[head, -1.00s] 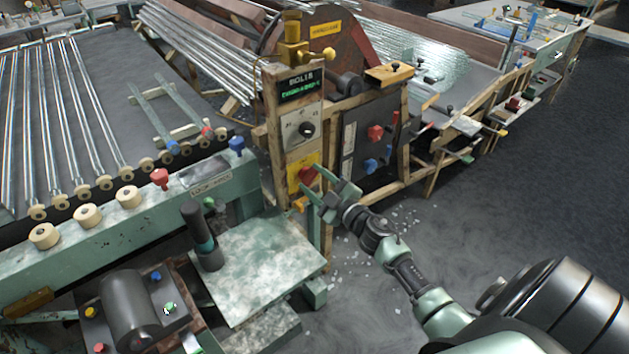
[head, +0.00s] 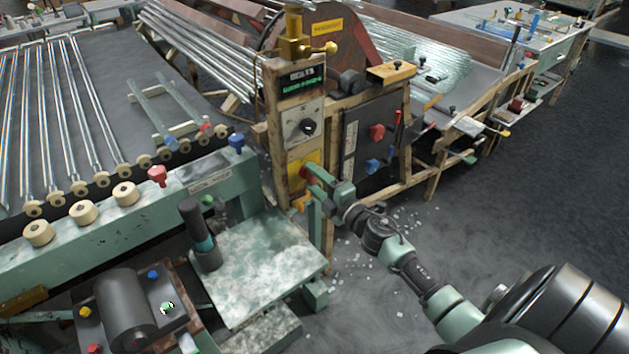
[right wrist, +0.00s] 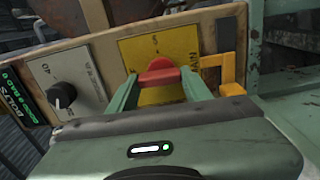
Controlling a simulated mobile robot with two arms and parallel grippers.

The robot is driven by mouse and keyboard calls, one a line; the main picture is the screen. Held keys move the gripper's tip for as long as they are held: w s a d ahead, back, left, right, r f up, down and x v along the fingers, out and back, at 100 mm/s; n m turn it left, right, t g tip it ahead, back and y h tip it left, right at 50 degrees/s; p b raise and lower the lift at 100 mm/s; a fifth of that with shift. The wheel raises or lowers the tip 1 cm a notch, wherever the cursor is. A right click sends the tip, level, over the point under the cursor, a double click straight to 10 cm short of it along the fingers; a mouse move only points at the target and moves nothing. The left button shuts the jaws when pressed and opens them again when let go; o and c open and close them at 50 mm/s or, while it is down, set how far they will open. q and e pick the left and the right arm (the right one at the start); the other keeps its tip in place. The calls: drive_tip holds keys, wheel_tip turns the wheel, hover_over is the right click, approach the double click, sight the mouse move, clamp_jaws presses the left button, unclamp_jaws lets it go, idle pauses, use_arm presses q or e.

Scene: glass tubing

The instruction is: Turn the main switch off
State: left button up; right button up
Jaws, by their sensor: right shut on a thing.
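The main switch is a red knob (right wrist: 159,73) on a yellow plate (right wrist: 146,48) low on a wooden-framed control post (head: 293,100). My right gripper (head: 309,176) reaches the knob from the right in the head view. In the right wrist view its two green fingers (right wrist: 160,90) stand on either side of the red knob and are shut on it. In the head view the gripper hides most of the knob. My left gripper is not in view.
Above the plate are a black dial (head: 308,127) and a green-lit display (head: 302,82). A yellow bracket (right wrist: 231,75) sits beside the plate. A dark panel with red and blue handles (head: 377,132) stands to the right. A pale green table (head: 250,265) is below left.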

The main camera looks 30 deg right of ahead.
drive_tip(key=shift+f+n, duration=0.1)
drive_tip(key=shift+n, duration=0.3)
drive_tip(key=o, duration=1.4)
drive_tip(key=shift+c, duration=0.2)
drive_tip(key=shift+s, duration=0.15)
drive_tip(key=s, duration=0.7)
drive_tip(key=shift+s+d+b, duration=0.3)
drive_tip(key=shift+b, duration=0.1)
